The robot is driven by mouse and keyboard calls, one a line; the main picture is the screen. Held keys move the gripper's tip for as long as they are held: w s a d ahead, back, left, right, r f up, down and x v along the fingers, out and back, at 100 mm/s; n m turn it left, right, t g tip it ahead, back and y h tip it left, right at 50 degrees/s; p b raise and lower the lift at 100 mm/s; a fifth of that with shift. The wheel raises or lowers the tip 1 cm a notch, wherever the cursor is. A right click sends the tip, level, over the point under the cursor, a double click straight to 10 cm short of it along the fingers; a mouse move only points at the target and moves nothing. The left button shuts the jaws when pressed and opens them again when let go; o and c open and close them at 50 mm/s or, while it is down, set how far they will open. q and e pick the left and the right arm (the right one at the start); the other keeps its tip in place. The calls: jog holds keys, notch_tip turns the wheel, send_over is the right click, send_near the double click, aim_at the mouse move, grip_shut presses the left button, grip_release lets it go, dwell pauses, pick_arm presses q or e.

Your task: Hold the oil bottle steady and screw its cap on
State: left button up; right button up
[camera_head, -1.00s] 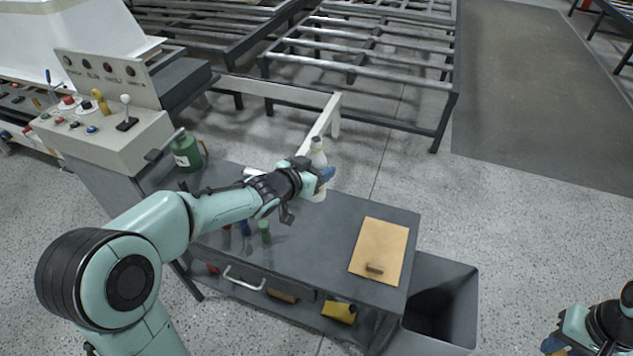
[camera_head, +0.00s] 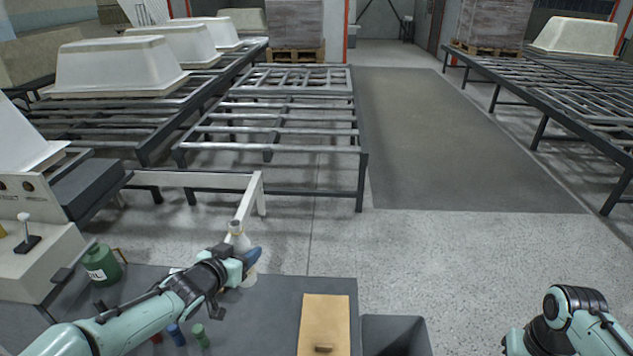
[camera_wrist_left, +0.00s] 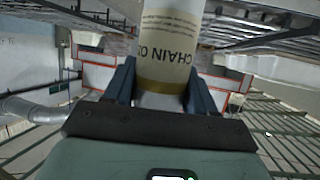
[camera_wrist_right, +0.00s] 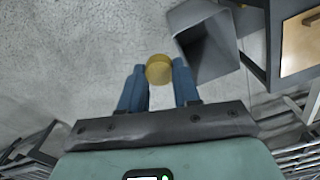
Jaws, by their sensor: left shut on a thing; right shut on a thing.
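The oil bottle (camera_head: 237,236) is pale and roughly upright above the dark bench in the head view. My left gripper (camera_head: 250,262) is shut on it. In the left wrist view the bottle (camera_wrist_left: 168,62) shows a cream label reading "CHAIN O...", between the two blue fingers (camera_wrist_left: 160,88). The cap (camera_wrist_right: 159,69) is a round yellow-brown piece at the fingertips of my right gripper (camera_wrist_right: 160,80), which is shut on it. In the head view the right arm is at the lower right, far from the bottle; its fingers and the cap are out of that view.
Metal racks (camera_head: 270,130) lie behind. The floor right of the bin is clear.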

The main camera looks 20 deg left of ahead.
pick_arm(q)
jog(key=shift+d, duration=0.1)
